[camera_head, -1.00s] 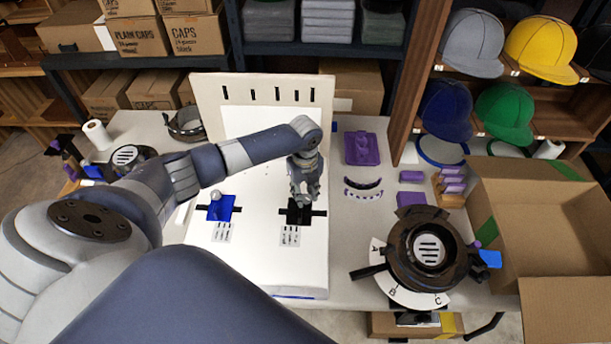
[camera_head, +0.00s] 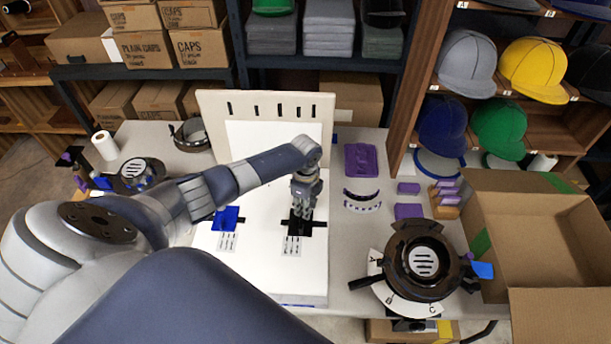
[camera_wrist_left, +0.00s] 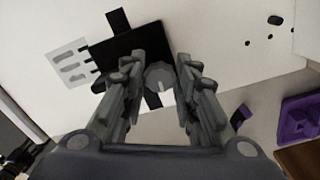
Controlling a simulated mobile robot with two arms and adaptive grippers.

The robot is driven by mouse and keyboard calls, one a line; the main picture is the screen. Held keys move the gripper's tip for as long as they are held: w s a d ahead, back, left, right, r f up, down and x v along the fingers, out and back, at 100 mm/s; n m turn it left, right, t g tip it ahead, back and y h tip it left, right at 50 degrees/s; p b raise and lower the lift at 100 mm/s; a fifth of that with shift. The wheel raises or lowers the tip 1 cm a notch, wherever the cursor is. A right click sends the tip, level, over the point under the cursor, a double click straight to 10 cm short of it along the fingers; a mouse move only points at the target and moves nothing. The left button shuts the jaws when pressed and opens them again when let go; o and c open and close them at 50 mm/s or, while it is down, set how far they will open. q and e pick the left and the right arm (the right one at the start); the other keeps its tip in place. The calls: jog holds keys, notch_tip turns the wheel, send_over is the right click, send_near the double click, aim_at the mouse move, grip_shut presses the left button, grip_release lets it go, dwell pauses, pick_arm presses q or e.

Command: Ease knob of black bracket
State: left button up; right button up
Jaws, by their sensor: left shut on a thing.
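The black bracket (camera_head: 293,229) lies flat on the white board right of the blue bracket. Its body also shows in the left wrist view (camera_wrist_left: 127,46), with a round grey knob (camera_wrist_left: 160,76) with a pale mark at its edge. My left gripper (camera_head: 301,212) points down over the black bracket. In the left wrist view, its fingers (camera_wrist_left: 158,71) stand on both sides of the knob and are shut on it. The exact finger contact is hard to see. In the head view, the gripper hides the knob. My right gripper is in neither view.
The blue bracket (camera_head: 226,218) sits left, partly behind my left arm. An upright slotted panel (camera_head: 212,112) stands behind the board. Purple parts (camera_head: 361,158), a black round fixture (camera_head: 407,240) and an open cardboard box (camera_head: 545,225) are to the right.

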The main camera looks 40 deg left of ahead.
pick_arm(q)
jog(key=shift+a, duration=0.1)
dwell(0.3)
jog(key=o, duration=1.1)
jog(key=shift+c, duration=0.2)
jog(key=shift+r, duration=4)
